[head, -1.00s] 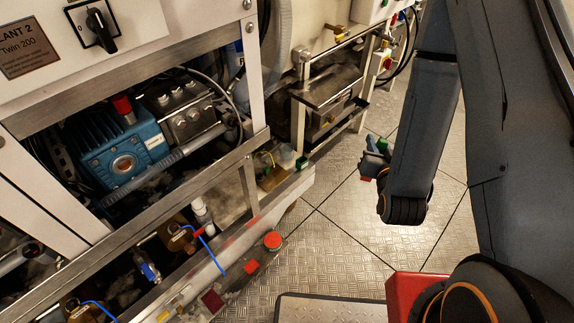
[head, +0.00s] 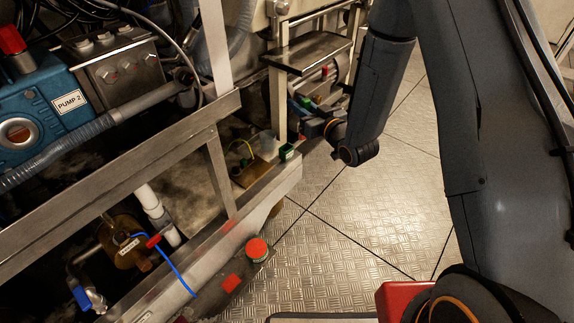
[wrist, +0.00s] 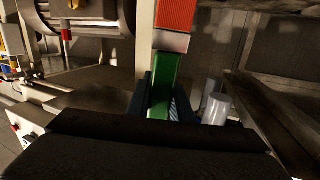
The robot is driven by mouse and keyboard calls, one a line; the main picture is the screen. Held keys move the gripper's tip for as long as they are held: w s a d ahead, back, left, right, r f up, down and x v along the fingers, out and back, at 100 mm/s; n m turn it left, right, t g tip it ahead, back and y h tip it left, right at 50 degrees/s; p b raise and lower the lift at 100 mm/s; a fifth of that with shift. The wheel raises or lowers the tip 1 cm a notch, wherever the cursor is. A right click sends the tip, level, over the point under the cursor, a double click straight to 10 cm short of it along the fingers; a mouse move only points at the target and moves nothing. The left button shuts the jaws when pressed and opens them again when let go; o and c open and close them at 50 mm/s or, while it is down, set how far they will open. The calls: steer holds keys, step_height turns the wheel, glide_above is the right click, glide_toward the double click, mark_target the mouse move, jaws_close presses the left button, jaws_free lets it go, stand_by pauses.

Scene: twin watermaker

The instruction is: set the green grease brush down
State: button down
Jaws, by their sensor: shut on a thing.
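The green grease brush (wrist: 162,85) is held upright in the wrist view. It has a green handle, a pale metal collar above it and an orange-red top that runs out of the picture. My gripper (wrist: 160,102) is shut around the green handle; the dark housing hides the handle's lower end. In the head view my gripper (head: 303,106) is small, beside the machine's open lower frame and just below a metal shelf. A bit of green shows at the jaws there, but details are too small to tell.
A clear cup (wrist: 216,108) stands to the right of the brush; it also shows in the head view (head: 265,144). A small green box (head: 287,152) sits on the frame ledge. A red-topped round object (head: 257,249) is lower down. The tread-plate floor (head: 350,220) is clear.

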steer(key=w+a+f+n+g+y+b, duration=0.2)
steer(key=w+a+f+n+y+b, duration=0.15)
steer(key=w+a+f+b, duration=0.35)
step_height(320, 180, down, 8)
steer(key=s+b, duration=0.1)
steer(key=b, duration=0.3)
steer(key=shift+d+b, duration=0.3)
steer(key=shift+b, duration=0.05)
steer(key=shift+f, duration=0.1)
steer(key=c, duration=1.6)
jaws_free()
steer(key=p+v, duration=0.4)
steer(key=v, duration=0.8)
